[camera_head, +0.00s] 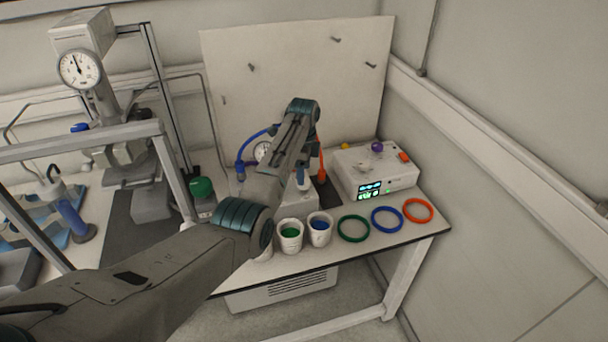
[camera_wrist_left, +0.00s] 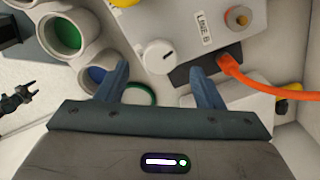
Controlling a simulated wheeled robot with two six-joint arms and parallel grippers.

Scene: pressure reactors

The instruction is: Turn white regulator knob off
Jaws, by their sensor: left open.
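A white round regulator knob (camera_wrist_left: 158,56) with a dark pointer mark shows in the left wrist view, on a pale box labelled "LINE B" (camera_wrist_left: 204,22). My left gripper (camera_wrist_left: 160,84) is open and empty. Its two blue fingers point towards the box, one on each side of the knob and apart from it. In the head view my left gripper (camera_head: 303,184) hangs down over the pale box (camera_head: 289,200) on the bench. My arm hides much of that box there, and I cannot make out the knob. My right gripper does not clearly show.
An orange hose (camera_wrist_left: 245,78) leaves the box close beside my right-hand finger. Cups with green (camera_head: 290,235) and blue (camera_head: 320,229) contents stand in front. Coloured rings (camera_head: 353,228) lie to the right, before a white device (camera_head: 375,170) with a lit display.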

